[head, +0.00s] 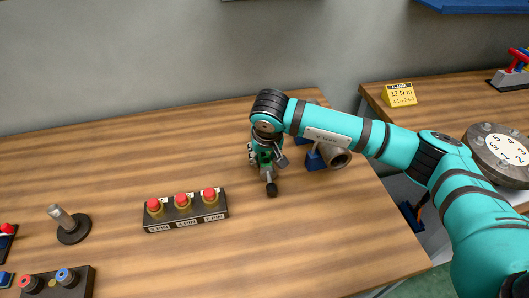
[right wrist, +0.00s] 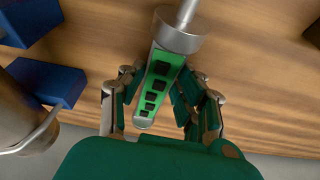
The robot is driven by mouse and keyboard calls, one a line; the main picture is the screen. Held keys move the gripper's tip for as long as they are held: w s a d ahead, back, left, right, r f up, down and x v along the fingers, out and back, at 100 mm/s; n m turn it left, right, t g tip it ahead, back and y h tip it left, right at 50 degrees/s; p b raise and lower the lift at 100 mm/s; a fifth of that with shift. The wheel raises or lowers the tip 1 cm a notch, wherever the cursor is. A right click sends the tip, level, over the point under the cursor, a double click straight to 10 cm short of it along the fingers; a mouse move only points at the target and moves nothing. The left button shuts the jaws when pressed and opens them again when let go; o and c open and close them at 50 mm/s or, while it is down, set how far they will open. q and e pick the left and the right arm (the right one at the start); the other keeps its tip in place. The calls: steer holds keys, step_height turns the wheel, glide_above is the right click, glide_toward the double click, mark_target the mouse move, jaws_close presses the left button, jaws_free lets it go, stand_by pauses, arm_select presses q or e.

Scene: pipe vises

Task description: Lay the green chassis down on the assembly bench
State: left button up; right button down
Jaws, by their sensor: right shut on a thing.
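The green chassis (right wrist: 157,85) shows in the right wrist view as a narrow green bar with several black square recesses. A grey round collar and shaft (right wrist: 178,33) are seen at its far end; I cannot tell whether they belong to it. My right gripper (right wrist: 160,92) is shut on the bar, with a finger on each side. In the head view my right gripper (head: 266,163) points down over the wooden assembly bench (head: 120,140), and only a little green shows between its parts. I cannot tell whether the chassis touches the bench. My left gripper is not in view.
A blue vise (head: 315,160) with a grey pipe (head: 336,157) stands close right of the gripper. A black rack (head: 187,213) with red-topped pins lies to the left. A grey post (head: 65,222) stands farther left. The bench front right is clear.

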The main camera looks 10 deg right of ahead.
steer(key=shift+f, duration=0.15)
steer(key=shift+f, duration=0.1)
steer(key=c, duration=0.9)
jaws_free()
steer(key=shift+r, duration=0.25)
steer(key=shift+s+r, duration=0.1)
steer(key=shift+r, duration=0.25)
steer(key=b+v, duration=0.2)
steer(key=v, duration=0.9)
steer(key=shift+s, duration=0.1)
